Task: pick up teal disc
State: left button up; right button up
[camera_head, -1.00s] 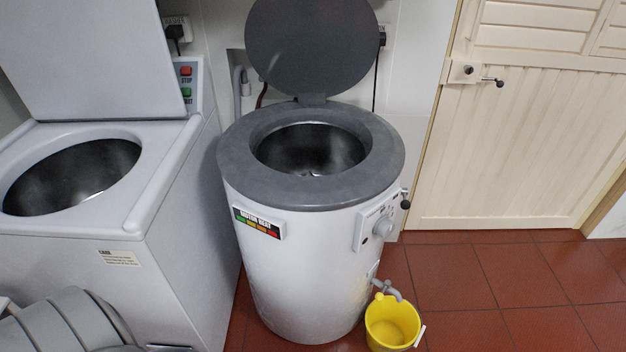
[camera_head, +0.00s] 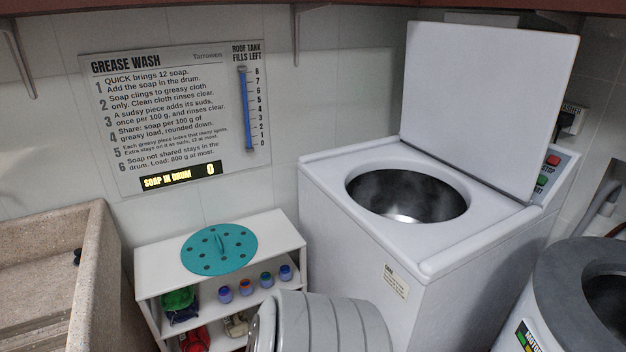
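The teal disc (camera_head: 219,250) lies flat on the white top of a small shelf unit (camera_head: 281,227). It is round, with several dark holes and a raised teal handle in its middle. Nothing covers it. A grey ribbed rounded shape stands in front of the shelf at the bottom centre; I cannot tell whether it is part of my own body. Neither of my grippers is in view.
The open white washing machine (camera_head: 353,247) stands right of the shelf, its lid raised. A stone sink (camera_head: 52,258) is on the left. Small jars (camera_head: 246,286) and a green item (camera_head: 179,303) sit on the lower shelf. A grey-topped drum (camera_head: 575,267) is at far right.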

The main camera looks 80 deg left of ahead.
aim_at(218, 249)
jog(key=u, duration=3.45)
jog(key=i+l, duration=0.2)
jog(key=i, duration=0.2)
jog(key=i+l+z, duration=0.15)
jog(key=i, duration=0.25)
